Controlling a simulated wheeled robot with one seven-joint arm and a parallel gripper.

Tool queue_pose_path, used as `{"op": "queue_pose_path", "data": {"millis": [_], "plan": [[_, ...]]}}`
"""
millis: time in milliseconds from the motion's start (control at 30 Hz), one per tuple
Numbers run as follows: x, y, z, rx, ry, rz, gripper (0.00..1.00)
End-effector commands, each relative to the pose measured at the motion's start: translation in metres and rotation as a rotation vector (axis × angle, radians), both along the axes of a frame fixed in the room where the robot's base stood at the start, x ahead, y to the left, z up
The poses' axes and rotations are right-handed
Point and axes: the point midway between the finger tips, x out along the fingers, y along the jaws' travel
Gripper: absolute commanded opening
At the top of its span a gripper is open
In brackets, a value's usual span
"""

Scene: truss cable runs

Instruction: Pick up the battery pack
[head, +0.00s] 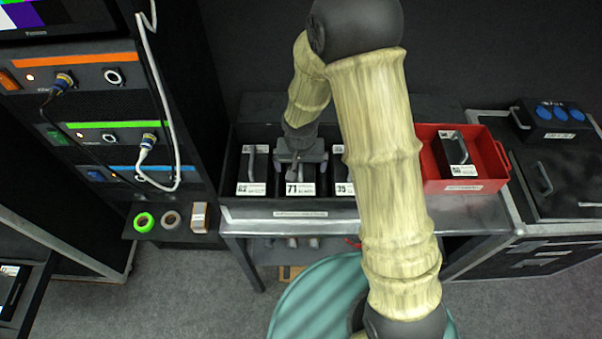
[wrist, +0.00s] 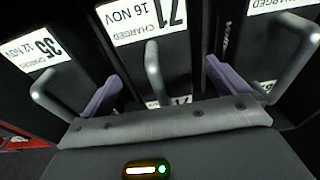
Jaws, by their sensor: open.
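Battery packs with grey handles and white labels stand in a black divided tray (head: 272,206). The pack marked 71 (head: 300,189) is in the middle; its label also shows in the wrist view (wrist: 143,22). A pack marked 35 (head: 345,189) is to its right, and another (head: 252,178) to its left. Another black pack (head: 455,148) lies in a red bin. My gripper (head: 301,163) is over the 71 pack. In the wrist view my gripper (wrist: 164,88) is open, its purple fingers either side of the 71 pack's handle (wrist: 153,72). Contact cannot be told.
The tray and the red bin (head: 463,186) sit on a metal bench (head: 470,217). A rack with cables (head: 100,120) stands at the left, with tape rolls (head: 171,220) on its shelf. A black case (head: 565,165) is at the right. My arm covers part of the tray.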

Motion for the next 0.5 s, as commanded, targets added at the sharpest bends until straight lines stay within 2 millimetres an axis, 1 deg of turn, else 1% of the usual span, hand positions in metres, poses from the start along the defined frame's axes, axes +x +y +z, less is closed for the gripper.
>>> {"op": "queue_pose_path", "data": {"millis": [100, 200, 500], "plan": [[0.003, 0.0, -0.017, -0.002, 0.003, 0.0, 0.98], [0.004, -0.001, -0.025, -0.001, 0.002, 0.001, 0.98], [0.005, 0.0, -0.027, 0.0, -0.001, 0.0, 0.98]]}}
